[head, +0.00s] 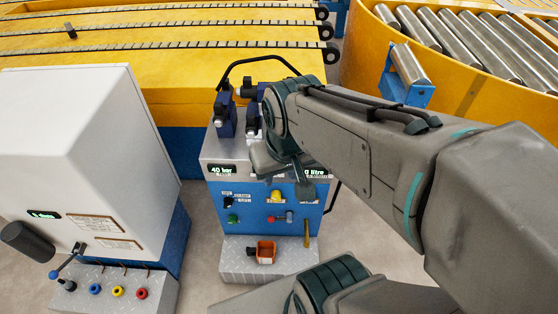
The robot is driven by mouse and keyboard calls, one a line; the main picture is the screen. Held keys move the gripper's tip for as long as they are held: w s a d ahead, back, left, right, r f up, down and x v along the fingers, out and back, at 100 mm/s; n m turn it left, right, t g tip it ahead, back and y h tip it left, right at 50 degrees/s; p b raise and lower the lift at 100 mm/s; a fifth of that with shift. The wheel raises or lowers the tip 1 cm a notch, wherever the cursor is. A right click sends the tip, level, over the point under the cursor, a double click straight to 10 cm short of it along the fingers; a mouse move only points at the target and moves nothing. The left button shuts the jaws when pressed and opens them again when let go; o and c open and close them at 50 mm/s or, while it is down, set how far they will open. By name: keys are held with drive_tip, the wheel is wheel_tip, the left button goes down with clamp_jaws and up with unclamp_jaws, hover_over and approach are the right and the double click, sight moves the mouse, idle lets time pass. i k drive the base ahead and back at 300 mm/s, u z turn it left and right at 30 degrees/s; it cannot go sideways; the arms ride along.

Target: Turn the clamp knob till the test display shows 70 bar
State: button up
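The blue test unit (250,215) stands in the middle of the head view. Its left display (222,170) reads 40 bar in green. A second display (315,172) at the right is partly covered by my arm and ends in "0 litre". The labels are too small to tell which is the clamp knob. My gripper (305,190) hangs at the panel's upper right; its fingers are not clear.
A white cabinet (80,150) with a small display and several coloured knobs stands at the left. An orange box (265,252) sits on the unit's metal step (238,262). Yellow conveyors (150,85) run behind, with rollers (480,45) at the right.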

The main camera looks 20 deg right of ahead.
sight(276, 194)
drive_tip(key=z, duration=0.25)
drive_tip(key=k, duration=0.95)
drive_tip(key=z, duration=0.4)
drive_tip(key=i, duration=0.5)
drive_tip(key=z, duration=0.05)
